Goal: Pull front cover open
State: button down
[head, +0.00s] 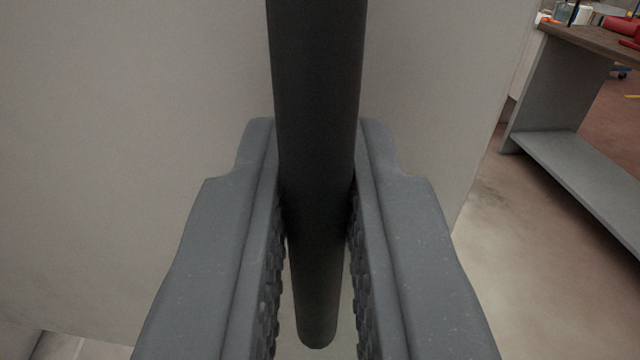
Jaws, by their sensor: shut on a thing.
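A dark, round, upright bar, the handle (318,90), runs down the middle of the head view, with its lower end between my jaws. Behind it is a plain light grey panel, the front cover (120,130), which fills the left and centre of the view. My gripper (318,165) is shut on the handle, with one grey finger on each side of it. The handle's upper end is out of the picture. The fingers hide part of the cover behind them.
To the right of the cover's edge is open brownish floor (520,250). A workbench (590,40) with a wooden top and a grey lower shelf (585,170) stands at the far right. Small items and a red object (622,26) lie on its top.

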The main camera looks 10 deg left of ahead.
jog(key=shift+s+r, duration=0.1)
jog(key=shift+r, duration=0.05)
jog(key=c, duration=1.8)
grip_release()
jog(key=shift+b+v, duration=0.9)
jog(key=shift+v, duration=6)
